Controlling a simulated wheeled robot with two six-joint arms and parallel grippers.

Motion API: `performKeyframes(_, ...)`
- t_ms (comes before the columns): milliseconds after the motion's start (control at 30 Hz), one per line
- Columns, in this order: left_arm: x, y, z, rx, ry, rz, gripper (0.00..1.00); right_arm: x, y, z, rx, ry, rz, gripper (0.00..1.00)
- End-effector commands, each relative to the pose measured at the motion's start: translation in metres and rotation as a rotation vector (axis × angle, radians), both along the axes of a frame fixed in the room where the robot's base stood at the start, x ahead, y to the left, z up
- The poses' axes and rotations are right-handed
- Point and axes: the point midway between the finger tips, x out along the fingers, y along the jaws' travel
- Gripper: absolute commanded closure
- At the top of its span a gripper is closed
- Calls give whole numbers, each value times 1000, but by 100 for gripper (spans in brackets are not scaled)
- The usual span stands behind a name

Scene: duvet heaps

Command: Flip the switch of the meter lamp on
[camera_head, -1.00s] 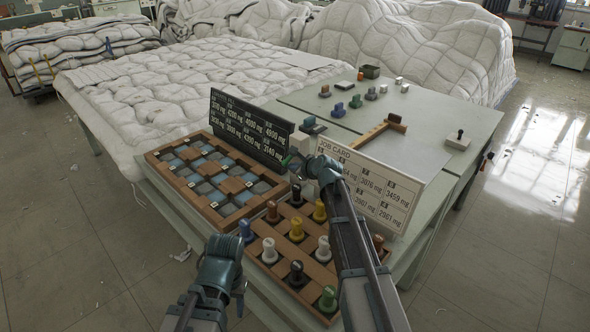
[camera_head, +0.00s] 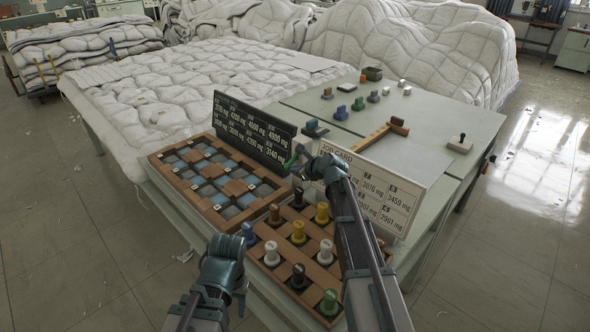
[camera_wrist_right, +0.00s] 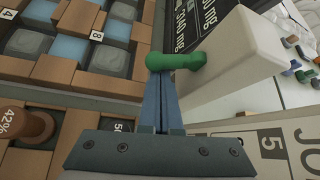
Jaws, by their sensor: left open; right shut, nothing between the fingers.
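A green lever (camera_wrist_right: 175,61) sticks out from the side of a pale upright box (camera_wrist_right: 240,70), which I take to be the meter lamp with its switch. My right gripper (camera_wrist_right: 161,78) is shut and empty, with its fingertips right at the lever's rounded end; I cannot tell if they press on it. In the head view the lever (camera_head: 291,160) shows small beside my right gripper (camera_head: 299,165), and my arm partly hides the box. My left gripper (camera_head: 241,291) is open and empty, low at the front, away from the box.
A dark board with weights (camera_head: 250,133) stands left of the lever, behind a wooden tray of grey and blue tiles (camera_head: 165,163). A white job card (camera_head: 403,187) stands to the right. A tray of coloured knobs (camera_head: 321,276) lies under my right arm. Duvets (camera_head: 180,85) lie behind.

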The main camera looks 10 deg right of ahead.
Motion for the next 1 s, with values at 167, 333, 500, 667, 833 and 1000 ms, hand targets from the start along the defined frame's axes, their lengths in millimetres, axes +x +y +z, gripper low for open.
performKeyframes(167, 0, 0, 4, 0, 0, 0, 50, 0, 0, 3, 39, 24, 0, 100)
performKeyframes(333, 0, 0, 9, 0, 0, 0, 50, 0, 1, 6, 95, 61, -2, 100)
performKeyframes(500, 0, 0, 15, 0, 0, 0, 50, 0, 2, 11, 191, 124, -1, 100)
performKeyframes(667, 0, 0, 19, 0, 0, 0, 50, -1, 3, 15, 294, 192, -1, 100)
performKeyframes(833, 0, 0, 22, 0, 0, 0, 50, -1, 4, 20, 392, 259, 0, 100)
performKeyframes(1000, 0, 0, 24, 0, 0, 0, 50, -1, 4, 25, 478, 317, -1, 100)
